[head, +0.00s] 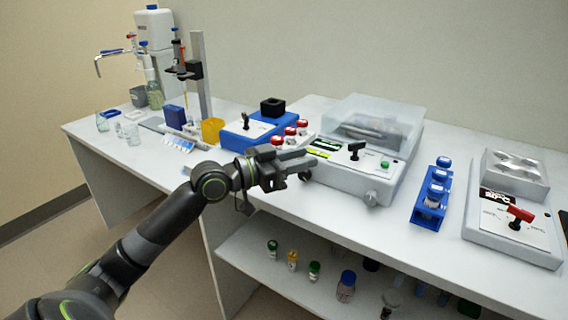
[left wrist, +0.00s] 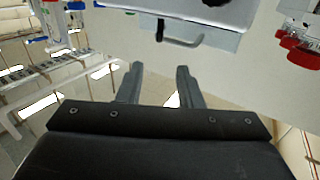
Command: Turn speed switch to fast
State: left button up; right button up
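No switch has a label I can read as speed. A black lever switch (head: 355,149) stands on the sloped front panel of a white machine (head: 338,175) with a clear lid, mid-bench. A smaller dark switch (head: 245,121) is on the blue-and-white device (head: 240,137) to its left. My left gripper (head: 308,162) is in front of the bench edge, left of the white machine's front, and touches no switch that I can see. In the left wrist view its two fingers (left wrist: 160,70) are apart with nothing between them. My right gripper is not in view.
Red-capped vials (head: 291,133) stand behind the left gripper. A blue rack (head: 431,200) with vials and a hotplate-like device with a red lever (head: 520,213) are at the right. Small bottles sit on the lower shelf (head: 262,262). Bench between machine and blue rack is clear.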

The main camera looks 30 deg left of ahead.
pick_arm(q)
jog(key=v, duration=0.3)
jog(key=shift+s+a, duration=0.15)
jog(key=shift+s, duration=0.15)
dwell(0.7)
